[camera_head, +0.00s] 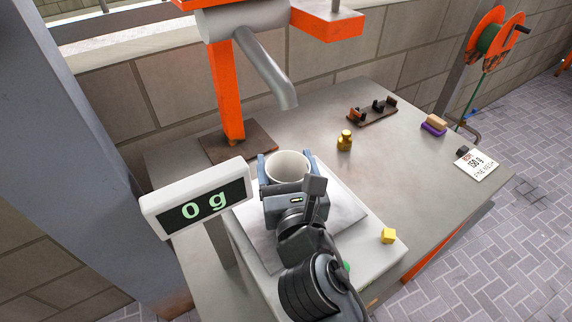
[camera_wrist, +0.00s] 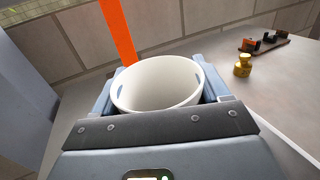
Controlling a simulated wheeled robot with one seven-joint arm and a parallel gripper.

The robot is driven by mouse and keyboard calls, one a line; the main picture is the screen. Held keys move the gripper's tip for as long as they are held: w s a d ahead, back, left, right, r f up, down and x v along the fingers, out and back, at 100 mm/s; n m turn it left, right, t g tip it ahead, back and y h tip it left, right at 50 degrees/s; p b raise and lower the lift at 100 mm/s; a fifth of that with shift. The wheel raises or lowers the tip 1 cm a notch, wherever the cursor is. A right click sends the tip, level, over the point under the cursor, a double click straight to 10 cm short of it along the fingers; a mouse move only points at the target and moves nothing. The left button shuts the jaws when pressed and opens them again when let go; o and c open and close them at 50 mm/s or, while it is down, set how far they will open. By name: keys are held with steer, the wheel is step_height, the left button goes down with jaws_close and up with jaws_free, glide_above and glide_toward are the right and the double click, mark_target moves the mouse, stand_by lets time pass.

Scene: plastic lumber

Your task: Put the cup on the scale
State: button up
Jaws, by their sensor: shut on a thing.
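A white cup (camera_head: 288,166) is held upright between the fingers of my gripper (camera_head: 286,172), over the far part of the scale's plate in the head view. My gripper is shut on it. In the wrist view the cup (camera_wrist: 160,84) looks empty, with a finger on each side. The scale has a pale flat plate (camera_head: 345,212) and a white display (camera_head: 196,205) at the left that reads 0 g. The cup's base is hidden behind my gripper, so I cannot tell whether it touches the plate.
A brass weight (camera_head: 345,140) stands behind the scale on the grey table (camera_head: 300,122). An orange stand (camera_head: 228,95) with a grey spout (camera_head: 268,70) rises behind. A card (camera_head: 477,165) lies far right.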

steer(key=shift+f, duration=0.15)
steer(key=o, duration=1)
steer(key=shift+r, duration=0.2)
steer(key=b+v, duration=0.1)
steer(key=v, duration=1.1)
